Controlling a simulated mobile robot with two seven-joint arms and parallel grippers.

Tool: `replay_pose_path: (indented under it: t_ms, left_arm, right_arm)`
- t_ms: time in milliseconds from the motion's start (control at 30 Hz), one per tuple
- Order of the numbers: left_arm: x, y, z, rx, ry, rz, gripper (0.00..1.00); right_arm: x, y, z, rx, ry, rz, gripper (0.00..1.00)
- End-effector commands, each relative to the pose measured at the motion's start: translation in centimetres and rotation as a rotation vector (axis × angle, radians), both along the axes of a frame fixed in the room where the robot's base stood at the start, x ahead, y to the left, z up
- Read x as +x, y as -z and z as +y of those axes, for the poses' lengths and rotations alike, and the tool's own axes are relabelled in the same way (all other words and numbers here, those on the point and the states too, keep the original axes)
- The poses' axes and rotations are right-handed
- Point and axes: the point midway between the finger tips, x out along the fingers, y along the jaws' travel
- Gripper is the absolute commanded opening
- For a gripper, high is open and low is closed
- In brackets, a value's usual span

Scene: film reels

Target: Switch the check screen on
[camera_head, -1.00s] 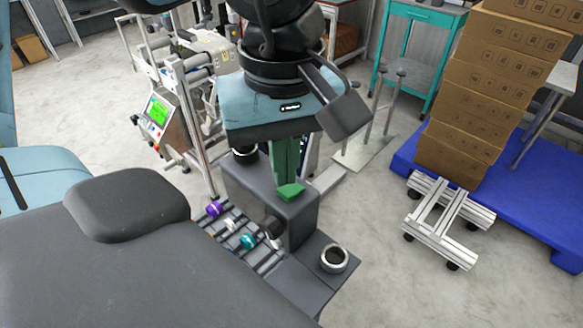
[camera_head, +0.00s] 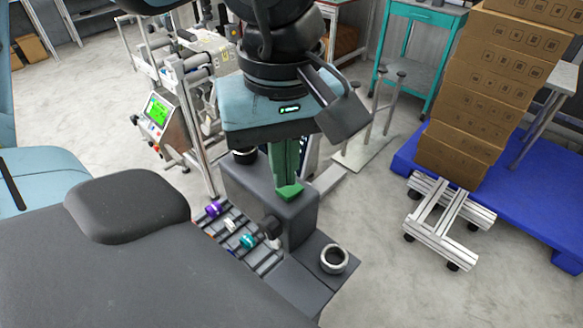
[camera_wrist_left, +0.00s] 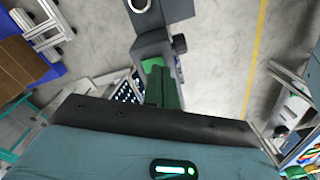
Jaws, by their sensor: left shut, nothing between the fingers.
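My left gripper (camera_head: 289,191) hangs over the top of a grey box-shaped unit (camera_head: 297,220) with its green fingers shut and empty. In the left wrist view, the fingers (camera_wrist_left: 154,66) point at the same unit (camera_wrist_left: 152,46); I cannot tell whether they touch it. The unit has a dark knob (camera_head: 270,226) on its side. A dark panel with bright dots (camera_wrist_left: 130,88) is partly hidden behind the fingers and gripper body. I cannot tell whether the check screen is this panel or part of the grey unit. My right gripper is not in view.
A ribbed rack (camera_head: 232,238) with small coloured rolls lies left of the unit. A metal ring (camera_head: 334,258) sits on its right-hand ledge. Behind stands a machine with a lit green display (camera_head: 158,110). Stacked cartons (camera_head: 480,90) stand on a blue platform (camera_head: 520,190) at right.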

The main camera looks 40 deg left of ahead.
Motion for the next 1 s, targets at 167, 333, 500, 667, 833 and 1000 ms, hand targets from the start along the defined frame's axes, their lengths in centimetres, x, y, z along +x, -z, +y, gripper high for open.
replay_pose_path:
  t_ms: [167, 333, 500, 667, 833, 1000]
  left_arm:
    - [0.0, 0.3, 0.0, 0.0, 0.0, 0.0, 0.0]
    - [0.0, 0.5, 0.0, -0.001, 0.0, 0.001, 0.0]
    - [0.0, 0.6, 0.0, -0.001, 0.0, 0.001, 0.0]
    - [0.0, 0.8, 0.0, 0.0, 0.0, 0.001, 0.0]
    - [0.0, 1.0, 0.0, 0.0, 0.0, 0.001, 0.0]
    - [0.0, 1.2, 0.0, 0.0, 0.0, 0.001, 0.0]
  right_arm:
    - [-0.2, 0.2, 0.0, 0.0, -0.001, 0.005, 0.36]
    - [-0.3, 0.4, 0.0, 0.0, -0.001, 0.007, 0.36]
    - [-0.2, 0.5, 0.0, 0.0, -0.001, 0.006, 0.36]
    - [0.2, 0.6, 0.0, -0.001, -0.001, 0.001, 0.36]
    - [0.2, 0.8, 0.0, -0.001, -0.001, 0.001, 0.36]
    - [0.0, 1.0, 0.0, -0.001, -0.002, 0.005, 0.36]
